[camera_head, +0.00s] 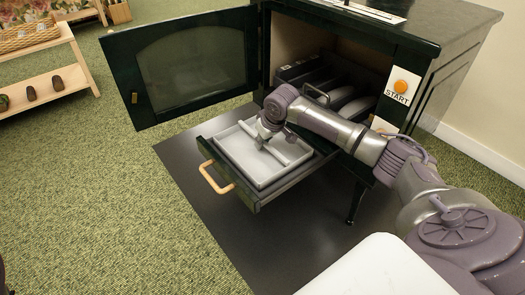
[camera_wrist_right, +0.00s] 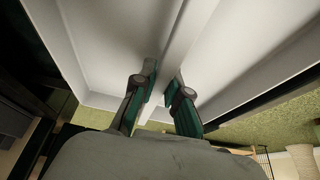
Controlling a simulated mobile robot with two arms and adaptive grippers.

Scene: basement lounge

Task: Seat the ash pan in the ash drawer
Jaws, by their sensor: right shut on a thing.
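The light grey ash pan (camera_head: 240,160) is a shallow rectangular tray with a bar across its middle. It lies within the outline of the pulled-out dark ash drawer (camera_head: 222,171), which has a wooden handle (camera_head: 216,178). The pan's rim shows at or slightly above the drawer walls; I cannot tell whether its bottom rests on the drawer floor. My right gripper (camera_head: 263,141) is shut on the pan's bar, coming down from above. In the right wrist view its fingers (camera_wrist_right: 162,88) sit on both sides of the bar (camera_wrist_right: 187,35). My left gripper is not in view.
The dark green stove (camera_head: 425,45) stands behind the drawer, its glass door (camera_head: 190,65) swung open to the left. An orange START button (camera_head: 401,86) is on its front. A black floor plate (camera_head: 275,240) lies below. A wooden shelf (camera_head: 45,85) stands far left; green carpet between is clear.

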